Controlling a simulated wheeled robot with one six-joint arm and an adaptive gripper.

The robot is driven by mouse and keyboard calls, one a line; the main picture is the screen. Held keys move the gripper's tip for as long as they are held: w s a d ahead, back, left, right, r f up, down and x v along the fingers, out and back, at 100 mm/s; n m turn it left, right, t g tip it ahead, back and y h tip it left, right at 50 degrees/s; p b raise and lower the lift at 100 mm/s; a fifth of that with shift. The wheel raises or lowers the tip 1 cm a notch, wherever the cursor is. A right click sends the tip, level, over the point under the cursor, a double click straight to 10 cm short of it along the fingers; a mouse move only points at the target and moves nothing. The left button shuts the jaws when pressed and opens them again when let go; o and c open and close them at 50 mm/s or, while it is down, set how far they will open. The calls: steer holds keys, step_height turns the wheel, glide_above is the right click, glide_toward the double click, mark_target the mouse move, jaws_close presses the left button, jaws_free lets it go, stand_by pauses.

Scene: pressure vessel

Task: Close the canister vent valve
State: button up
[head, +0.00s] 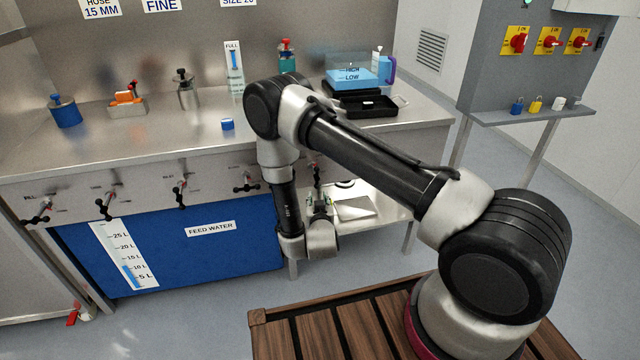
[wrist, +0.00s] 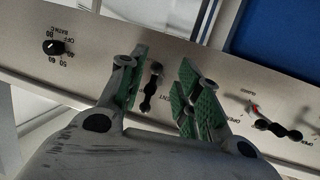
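The vent valve handle (wrist: 151,86) is a small black lever on the metal panel in the wrist view. A partly hidden label ending in "ENT" is beside it. My gripper (wrist: 162,60) is open, with green-padded fingers on either side of the handle. A gap shows between the handle and each pad; I cannot tell the depth. In the head view, my gripper (head: 319,196) is at the right part of the bench front, partly hidden by my wrist, and the handle there is hard to make out. I cannot tell which item is the canister.
Another black valve handle (wrist: 274,124) with a red mark and a dial (wrist: 51,47) flank it on the panel. Several more handles, including one at the near left (head: 246,182), line the bench front. A lower shelf (head: 372,207) is beneath my gripper.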

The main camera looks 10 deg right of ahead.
mark_target(317, 174)
step_height(317, 174, up, 6)
steer(key=f+t, duration=0.1)
steer(key=t, duration=0.2)
steer(key=w, duration=0.2)
steer(key=w+d, duration=0.1)
steer(key=w, duration=0.5)
steer(key=shift+w+d+r, duration=0.15)
steer(key=shift+d+r, duration=0.15)
steer(key=shift+r, duration=0.05)
jaws_close()
